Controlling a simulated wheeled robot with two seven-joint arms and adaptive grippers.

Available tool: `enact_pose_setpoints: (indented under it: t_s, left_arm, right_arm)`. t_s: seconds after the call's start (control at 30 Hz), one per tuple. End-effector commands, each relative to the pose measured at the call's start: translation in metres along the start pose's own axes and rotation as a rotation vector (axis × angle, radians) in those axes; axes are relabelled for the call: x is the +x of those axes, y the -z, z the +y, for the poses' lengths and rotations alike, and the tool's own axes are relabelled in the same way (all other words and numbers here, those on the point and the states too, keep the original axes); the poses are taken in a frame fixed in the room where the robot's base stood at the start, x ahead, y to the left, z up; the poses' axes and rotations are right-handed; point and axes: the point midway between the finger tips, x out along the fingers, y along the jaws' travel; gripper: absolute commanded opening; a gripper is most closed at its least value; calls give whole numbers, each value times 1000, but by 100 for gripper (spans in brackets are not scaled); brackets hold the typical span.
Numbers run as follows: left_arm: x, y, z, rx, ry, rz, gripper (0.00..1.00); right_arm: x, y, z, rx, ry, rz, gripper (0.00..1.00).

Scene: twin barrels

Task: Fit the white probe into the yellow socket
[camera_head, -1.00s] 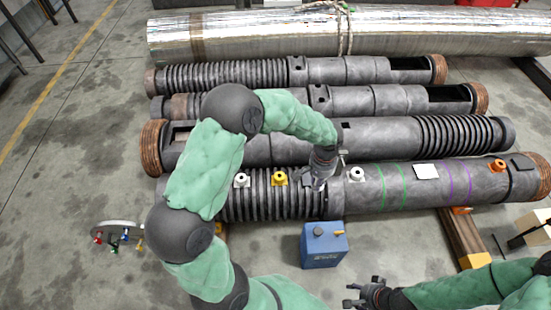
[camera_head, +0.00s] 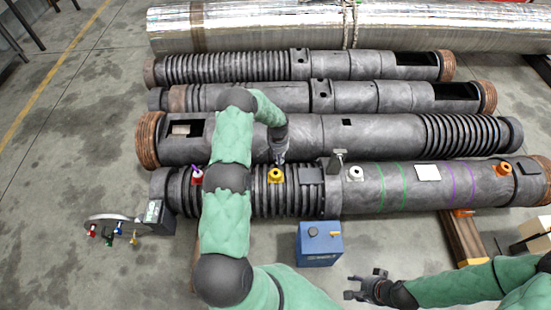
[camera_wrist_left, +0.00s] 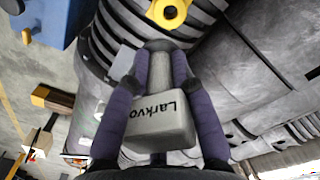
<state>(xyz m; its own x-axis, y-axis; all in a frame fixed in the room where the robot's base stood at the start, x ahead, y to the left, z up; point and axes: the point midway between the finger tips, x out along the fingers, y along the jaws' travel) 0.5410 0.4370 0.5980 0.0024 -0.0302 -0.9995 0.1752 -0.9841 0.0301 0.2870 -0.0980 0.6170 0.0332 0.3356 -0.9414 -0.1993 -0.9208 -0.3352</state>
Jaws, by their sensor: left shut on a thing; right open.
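The yellow socket (camera_head: 276,175) stands on top of the nearest ribbed barrel; its ring also shows at the top of the left wrist view (camera_wrist_left: 168,12). My left gripper (camera_head: 279,158) is just behind the socket in the head view. In the wrist view its purple-padded fingers are shut around the pale grey-white probe (camera_wrist_left: 163,125), a block lettered "Larkvo" with a round stem pointing toward the socket. The stem appears apart from the socket. I cannot make out the probe in the head view. My right gripper (camera_head: 366,289) is open and empty at the front.
The nearest barrel (camera_head: 400,185) also carries a red socket (camera_head: 197,177) with a purple piece, a white socket (camera_head: 355,173) and an orange one (camera_head: 499,167). A grey T-shaped fitting (camera_head: 339,158) rises right of my gripper. A blue box (camera_head: 320,244) stands in front.

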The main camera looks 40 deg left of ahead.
Motion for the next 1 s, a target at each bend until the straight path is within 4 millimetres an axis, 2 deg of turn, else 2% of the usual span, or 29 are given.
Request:
enact_pose_setpoints:
  t_s: [0.1, 0.2, 0.57, 0.73, 1.0]
  left_arm:
    - [12, -1, -13, -8, 2, 1, 0]
    - [16, -2, -17, -11, 2, 2, 0]
    - [16, -2, -17, -15, 2, 2, 0]
    - [17, -2, -17, -70, -3, 4, 0]
    - [36, -2, -17, -73, -3, 2, 0]
  right_arm:
    - [0, 0, 0, 0, 0, 0, 49]
    - [0, 0, 0, 0, 0, 0, 49]
    - [1, 0, 0, 0, 0, 0, 49]
    - [5, 0, 2, 0, 0, 0, 49]
    - [19, 1, 7, 0, 0, 0, 49]
